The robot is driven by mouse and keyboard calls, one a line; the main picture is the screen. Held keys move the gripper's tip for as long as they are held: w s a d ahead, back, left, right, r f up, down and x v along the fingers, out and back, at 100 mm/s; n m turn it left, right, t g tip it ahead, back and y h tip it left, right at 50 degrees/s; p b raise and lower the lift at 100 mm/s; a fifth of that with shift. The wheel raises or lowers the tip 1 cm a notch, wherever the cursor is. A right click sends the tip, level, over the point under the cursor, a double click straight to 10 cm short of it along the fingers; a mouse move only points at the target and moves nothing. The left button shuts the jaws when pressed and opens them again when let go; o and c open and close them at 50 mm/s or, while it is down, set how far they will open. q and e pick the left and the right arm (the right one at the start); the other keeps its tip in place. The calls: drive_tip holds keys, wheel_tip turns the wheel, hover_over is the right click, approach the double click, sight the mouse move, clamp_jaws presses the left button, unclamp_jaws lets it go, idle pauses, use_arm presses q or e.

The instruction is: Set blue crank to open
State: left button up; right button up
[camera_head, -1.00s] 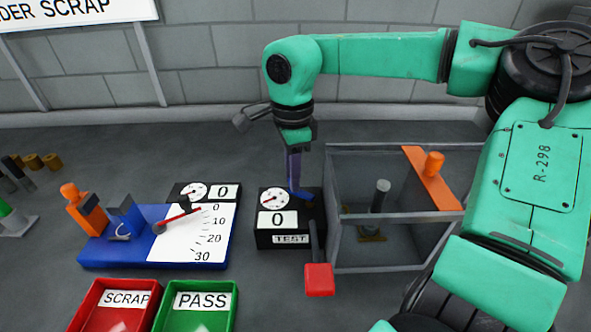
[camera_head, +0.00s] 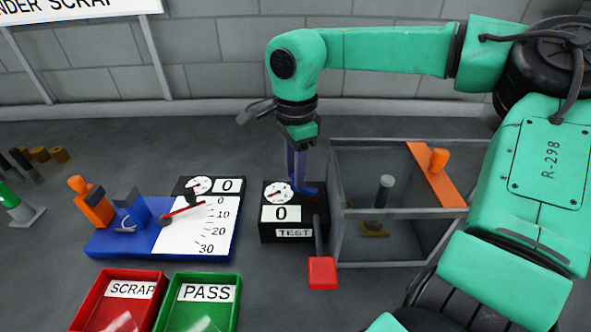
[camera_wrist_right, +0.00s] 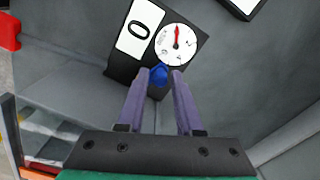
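The blue crank (camera_head: 308,190) is a small blue part on top of the black TEST box (camera_head: 292,233), at its back right, partly hidden by the fingers. In the right wrist view its blue end (camera_wrist_right: 158,76) shows between the fingertips. My right gripper (camera_head: 295,181) points down at the crank, its purple fingers apart. They also show in the right wrist view (camera_wrist_right: 163,73), with a gap between them. I cannot tell whether they touch the crank. My left gripper is not in view.
A lever with a red handle (camera_head: 322,272) sticks out in front of the TEST box. A grey-framed clear enclosure (camera_head: 335,215) stands close on its right. A blue gauge base (camera_head: 125,245) is to the left, with red (camera_head: 105,310) and green (camera_head: 205,318) bins in front.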

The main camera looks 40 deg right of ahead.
wheel_tip(320, 180, up, 15)
drive_tip(key=shift+f, duration=0.2)
drive_tip(key=shift+f, duration=0.1)
idle(0.5)
